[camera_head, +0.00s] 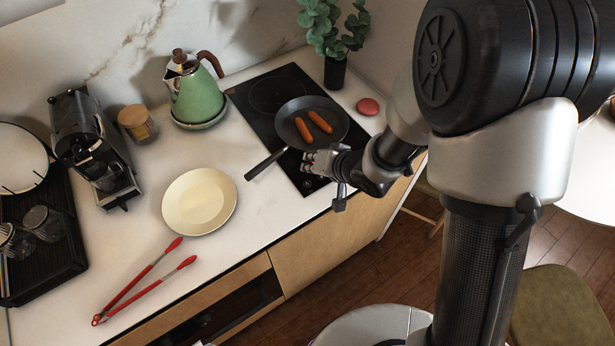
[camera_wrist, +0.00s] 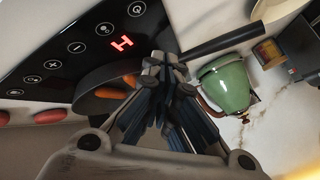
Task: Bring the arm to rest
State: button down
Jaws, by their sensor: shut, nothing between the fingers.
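My gripper (camera_head: 312,163) is shut and empty, above the front edge of the black cooktop (camera_head: 262,95), beside the pan's handle. In the wrist view my gripper (camera_wrist: 160,65) shows its fingers together in front of the cooktop's touch controls, where a red H is lit. My arm reaches in from the right in the head view. A dark pan (camera_head: 341,126) sits on the cooktop with two sausages (camera_head: 311,126) in it; its handle points to the lower left.
A cream plate (camera_head: 199,201) and red tongs (camera_head: 140,284) lie on the counter. A green kettle (camera_head: 196,97), a jar (camera_head: 137,124), a coffee machine (camera_head: 95,148) and a dark tray (camera_head: 45,265) stand left.

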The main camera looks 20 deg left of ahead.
jog(key=shift+r+p, duration=0.45)
jog(key=shift+r, duration=0.35)
jog(key=w+d+r+m+t+h+b, duration=0.1)
jog(key=d+r+h, duration=0.2)
jog(key=d+r, duration=0.4)
jog(key=w+d+r+t+h+b, duration=0.1)
jog(key=d+r+t+h, duration=0.15)
jog(key=d+r, duration=0.45)
jog(key=s+d+r+m+g+h, duration=0.1)
jog(key=s+d+r+g+h, duration=0.15)
jog(key=s+d, duration=0.75)
jog(key=s+d+r+g+b, duration=0.1)
jog(key=s+d+r, duration=0.1)
jog(key=s, duration=1.1)
jog(key=shift+d+r+g, duration=0.15)
jog(key=shift+d+g, duration=0.05)
jog(key=shift+g, duration=0.1)
